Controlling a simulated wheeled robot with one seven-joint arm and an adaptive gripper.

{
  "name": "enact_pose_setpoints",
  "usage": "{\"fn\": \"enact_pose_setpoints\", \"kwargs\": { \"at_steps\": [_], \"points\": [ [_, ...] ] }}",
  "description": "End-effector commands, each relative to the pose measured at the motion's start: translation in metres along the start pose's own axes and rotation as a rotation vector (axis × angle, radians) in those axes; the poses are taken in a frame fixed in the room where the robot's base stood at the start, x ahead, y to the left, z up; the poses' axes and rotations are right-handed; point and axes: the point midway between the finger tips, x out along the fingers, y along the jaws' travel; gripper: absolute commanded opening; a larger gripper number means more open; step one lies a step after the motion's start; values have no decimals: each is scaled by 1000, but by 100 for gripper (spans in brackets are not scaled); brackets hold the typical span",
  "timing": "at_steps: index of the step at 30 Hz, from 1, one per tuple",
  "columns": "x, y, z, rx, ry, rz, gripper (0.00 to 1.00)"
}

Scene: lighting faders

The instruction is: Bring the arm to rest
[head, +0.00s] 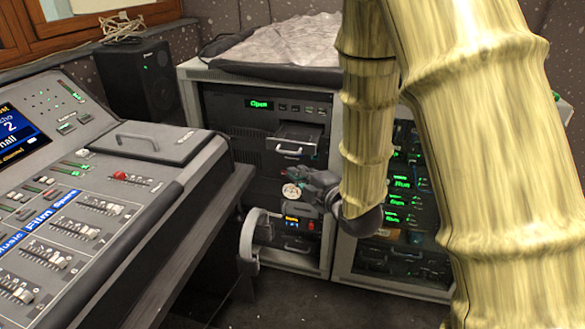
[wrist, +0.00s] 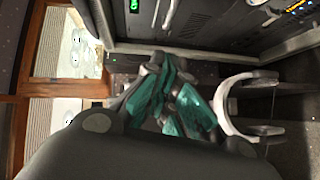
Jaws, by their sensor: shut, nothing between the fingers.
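My gripper (head: 290,178) is in front of the equipment rack, to the right of the lighting desk, at the end of my bamboo-textured arm. In the wrist view my gripper (wrist: 185,95) shows green finger pads drawn together with nothing held. The lighting desk (head: 140,185) with its faders is at the left of the head view. The fingers are small in the head view and partly hidden by the wrist.
A rack cabinet (head: 335,190) with an open drawer (head: 297,140) stands behind my gripper. A pale curved handle (head: 248,240) is just below left; it also shows in the wrist view (wrist: 222,105). A black speaker (head: 140,80) stands at the back left. Dark floor (head: 300,300) lies below.

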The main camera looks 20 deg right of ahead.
Motion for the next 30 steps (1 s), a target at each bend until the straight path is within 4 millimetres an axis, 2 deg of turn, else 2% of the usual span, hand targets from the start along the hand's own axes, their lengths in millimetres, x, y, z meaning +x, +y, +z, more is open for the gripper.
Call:
{"fn": "enact_pose_setpoints", "kwargs": {
  "at_steps": [8, 11, 14, 20, 26, 30],
  "points": [
    [-10, -3, 0, 6, -2, -6, 0],
    [-10, -19, 3, 46, -16, -38, 0],
    [-11, -54, 7, 136, -49, -109, 0],
    [-28, -151, 18, 395, -175, -301, 0],
    [-63, -246, 23, 651, -346, -478, 0],
    [-97, -308, 22, 820, -491, -586, 0]
  ]
}}
